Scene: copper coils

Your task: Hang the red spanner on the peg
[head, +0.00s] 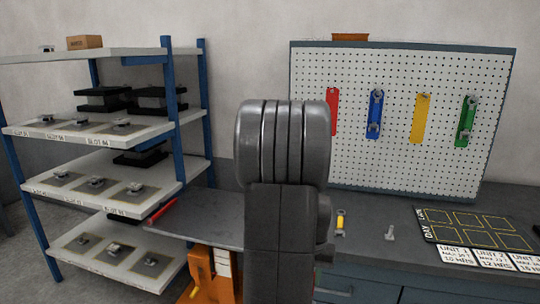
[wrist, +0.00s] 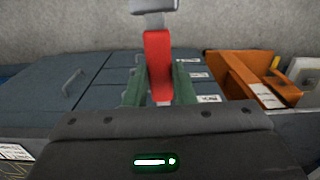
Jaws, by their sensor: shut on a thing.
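The red spanner (wrist: 157,62) stands upright in the wrist view, with a red handle and a grey metal head at the top. My gripper (wrist: 158,88) is shut on its handle, a green-grey finger on each side. In the head view my own arm hides the gripper and the held spanner. The pegboard (head: 395,165) stands at the back of the bench. Its red outline (head: 332,112), at the far left of the row, is bare of any spanner. The peg there is too small to make out clearly.
Blue (head: 375,112) and green (head: 466,120) spanners hang on the board; the yellow outline (head: 421,118) is bare. A yellow-handled spanner (head: 340,223) and a grey bolt (head: 390,233) lie on the bench. A red bar (head: 161,212) lies left. An orange bin (head: 205,272) and shelves (head: 110,165) stand left.

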